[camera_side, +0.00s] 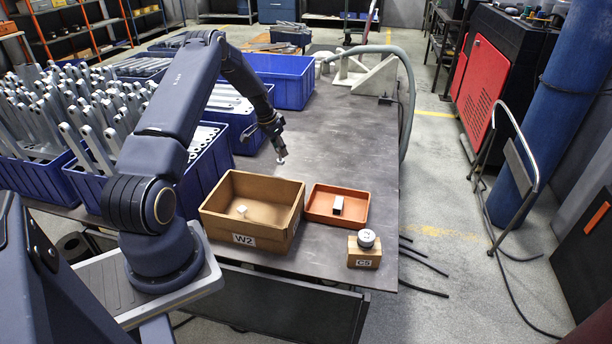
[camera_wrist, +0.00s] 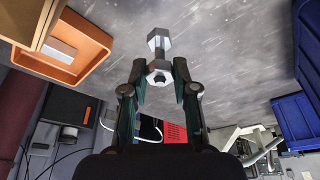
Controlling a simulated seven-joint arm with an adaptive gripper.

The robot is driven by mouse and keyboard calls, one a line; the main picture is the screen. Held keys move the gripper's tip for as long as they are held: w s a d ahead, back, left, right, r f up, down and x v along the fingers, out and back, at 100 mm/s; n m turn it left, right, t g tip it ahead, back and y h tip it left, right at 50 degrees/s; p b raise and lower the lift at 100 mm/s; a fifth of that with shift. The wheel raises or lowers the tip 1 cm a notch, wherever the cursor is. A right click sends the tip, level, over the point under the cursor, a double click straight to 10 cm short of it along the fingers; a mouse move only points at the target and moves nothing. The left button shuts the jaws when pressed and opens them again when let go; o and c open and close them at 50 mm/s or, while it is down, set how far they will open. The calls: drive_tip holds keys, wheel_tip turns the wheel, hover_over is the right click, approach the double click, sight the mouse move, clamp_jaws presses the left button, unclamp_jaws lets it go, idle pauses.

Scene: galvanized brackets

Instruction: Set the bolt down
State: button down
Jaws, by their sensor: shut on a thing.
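A small silvery bolt (camera_wrist: 159,53) with a hexagonal end is held between the fingertips of my gripper (camera_wrist: 159,82) in the wrist view. The fingers sit on either side of its nearer hexagonal part, and its far end points away from the wrist. In the side view the bolt (camera_side: 281,160) hangs below my gripper (camera_side: 278,150), over the grey table (camera_side: 345,140) behind the cardboard-brown box and the orange tray. I cannot tell whether its lower end touches the table.
The brown box (camera_side: 222,222) labelled W2 holds a small white piece (camera_side: 242,210). The orange tray (camera_side: 322,216) holds a metal block (camera_side: 338,205). A block (camera_side: 364,258) labelled C5 carries a round metal piece (camera_side: 366,238). Blue bins (camera_side: 205,165) stand left. Bare table lies right.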

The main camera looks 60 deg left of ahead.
wheel_tip(320, 180, up, 5)
drive_tip(key=shift+r, duration=0.1)
drive_tip(key=w+d, duration=0.2)
drive_tip(key=d, duration=1.4)
drive_tip(key=s+d, duration=0.5)
drive_tip(key=d, duration=0.3)
drive_tip(key=s+d, duration=0.4)
drive_tip(key=d, duration=0.5)
drive_tip(key=shift+m, duration=0.4)
drive_tip(key=shift+a+f, duration=0.15)
drive_tip(key=shift+f, duration=3.6)
drive_tip(key=shift+a+f, duration=0.1)
drive_tip(key=shift+f, duration=3.65)
drive_tip(key=shift+f, duration=0.1)
drive_tip(key=c, duration=0.9)
unclamp_jaws()
